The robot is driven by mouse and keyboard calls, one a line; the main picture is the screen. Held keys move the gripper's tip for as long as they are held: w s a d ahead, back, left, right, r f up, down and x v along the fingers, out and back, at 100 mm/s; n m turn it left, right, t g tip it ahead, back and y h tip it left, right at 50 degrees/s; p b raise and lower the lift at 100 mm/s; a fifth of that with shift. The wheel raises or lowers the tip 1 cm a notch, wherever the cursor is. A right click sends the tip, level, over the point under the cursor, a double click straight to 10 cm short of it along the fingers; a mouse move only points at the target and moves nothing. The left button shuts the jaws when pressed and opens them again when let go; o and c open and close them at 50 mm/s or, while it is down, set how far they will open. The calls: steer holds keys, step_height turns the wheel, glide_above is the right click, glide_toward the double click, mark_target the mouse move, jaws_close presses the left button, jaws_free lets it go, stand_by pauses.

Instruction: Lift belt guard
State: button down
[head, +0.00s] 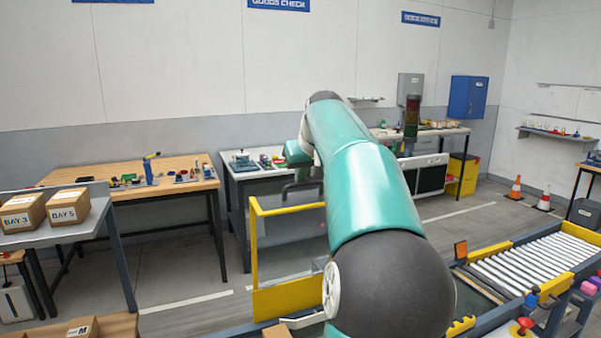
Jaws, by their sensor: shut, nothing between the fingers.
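My gripper (302,174) shows only in small part below the teal wrist, close to that dark bar. It is shut with nothing held; I cannot tell whether it touches the bar.
A roller conveyor (533,262) with yellow side rails runs right. A red mushroom button (524,325) is at lower right. Workbenches (130,177) line the back wall. Boxes (68,207) sit on a table at left. Cones (516,188) stand at far right. Floor behind the guard is clear.

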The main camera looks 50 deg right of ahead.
mark_target(319, 202)
steer(key=shift+s+a, duration=0.4)
steer(key=shift+s, duration=0.1)
steer(key=s+a+f, duration=0.1)
steer(key=s, duration=0.1)
steer(key=s+a+f, duration=0.1)
steer(key=s+a, duration=0.1)
steer(key=s, duration=0.1)
steer(key=s+a+f, duration=0.1)
steer(key=s, duration=0.1)
steer(key=shift+s+a+f, duration=0.15)
steer(key=shift+s+a, duration=0.1)
steer(key=shift+s, duration=0.15)
